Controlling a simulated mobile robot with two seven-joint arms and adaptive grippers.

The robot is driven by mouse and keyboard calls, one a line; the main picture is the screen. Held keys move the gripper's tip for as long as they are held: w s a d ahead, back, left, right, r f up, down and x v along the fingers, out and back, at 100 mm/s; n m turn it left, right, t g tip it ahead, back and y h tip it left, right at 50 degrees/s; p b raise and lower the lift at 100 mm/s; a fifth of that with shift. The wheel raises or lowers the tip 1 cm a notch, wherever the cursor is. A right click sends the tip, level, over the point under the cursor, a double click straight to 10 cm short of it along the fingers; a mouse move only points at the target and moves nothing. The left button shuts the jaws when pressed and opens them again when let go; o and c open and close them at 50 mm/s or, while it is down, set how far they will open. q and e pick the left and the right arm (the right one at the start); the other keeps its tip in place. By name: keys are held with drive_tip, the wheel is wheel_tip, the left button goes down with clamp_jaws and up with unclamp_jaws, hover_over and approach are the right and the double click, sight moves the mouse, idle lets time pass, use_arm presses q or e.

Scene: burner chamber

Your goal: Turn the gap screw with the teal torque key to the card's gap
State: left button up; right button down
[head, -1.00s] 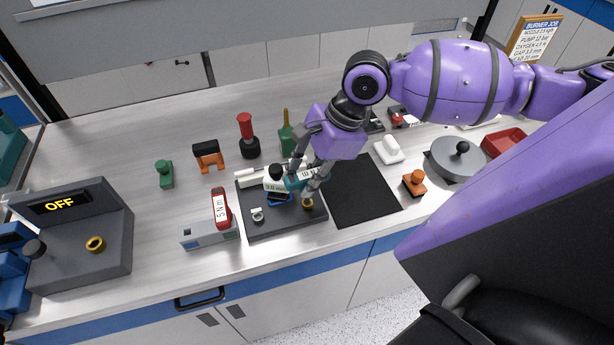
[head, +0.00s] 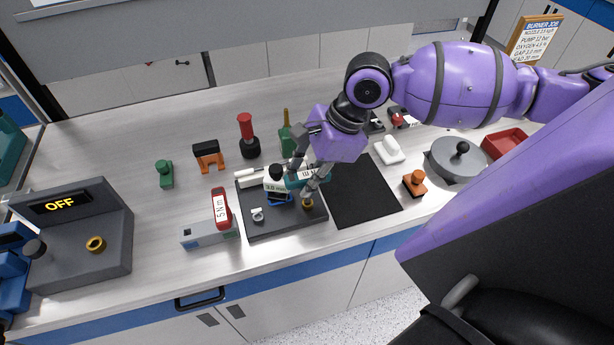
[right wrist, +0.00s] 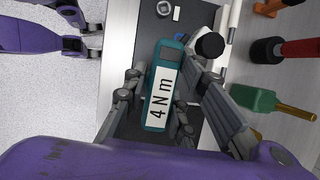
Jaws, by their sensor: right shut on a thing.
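The teal torque key (head: 314,175), labelled 4 N m in the right wrist view (right wrist: 163,85), lies between the fingers of my right gripper (head: 302,182), which is shut on it. The key is over the dark gap block (head: 285,225), beside a black knob (head: 276,170) and a small 3.0 mm display (head: 276,187). The gap screw is hidden under the key and fingers, so I cannot tell whether the key sits on it. The job card (head: 535,40) stands at the back right; its gap line is too small to read surely. Purple and grey parts of my left arm seem to show in the right wrist view.
A red 5 N m key (head: 221,208) stands in a grey holder (head: 195,235) to the left. A black mat (head: 360,195) on the right is bare. The control box (head: 75,250) reads OFF.

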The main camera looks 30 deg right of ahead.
drive_tip(key=shift+r, duration=0.25)
drive_tip(key=shift+r, duration=1.15)
drive_tip(key=shift+r, duration=0.25)
drive_tip(key=shift+r, duration=1.9)
drive_tip(key=n+g, duration=0.2)
drive_tip(key=n, duration=0.4)
